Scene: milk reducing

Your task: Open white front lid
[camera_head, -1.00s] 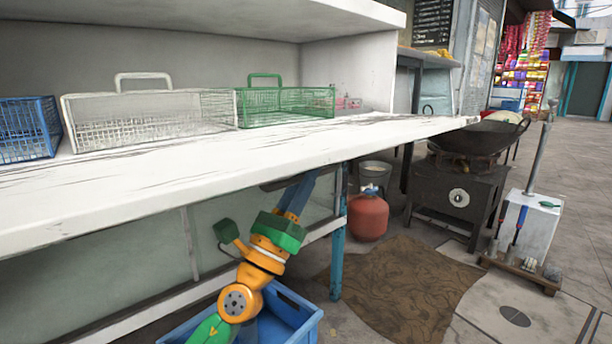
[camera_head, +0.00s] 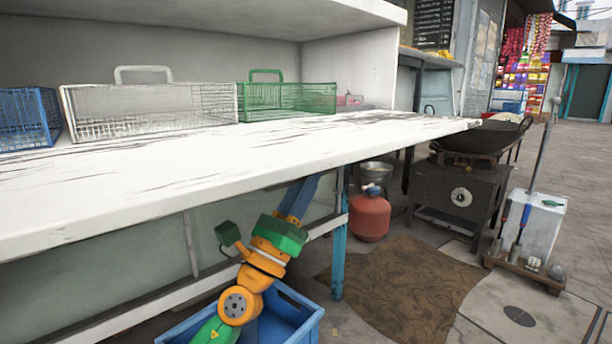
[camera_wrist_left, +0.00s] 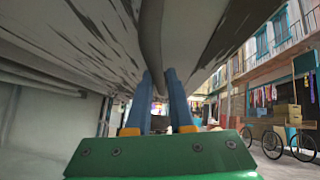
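A white streaked panel (camera_head: 200,165), like a counter top, spans the head view and has a straight front edge. I cannot tell whether it is the lid itself. My left gripper reaches up under its front edge from below; the fingertips are hidden in the head view. The left wrist view shows its two blue fingers (camera_wrist_left: 160,78) apart, under streaked pale surfaces. A grey strip (camera_wrist_left: 151,30) runs between those surfaces above the fingertips. I cannot tell whether the fingers clamp it. My right gripper is in neither view.
Blue (camera_head: 25,120), white (camera_head: 145,105) and green (camera_head: 290,100) wire baskets stand at the back of the panel. A blue crate (camera_head: 305,322) is on the floor by my arm. A red gas cylinder (camera_head: 370,215) and a wok stove (camera_head: 460,190) stand right.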

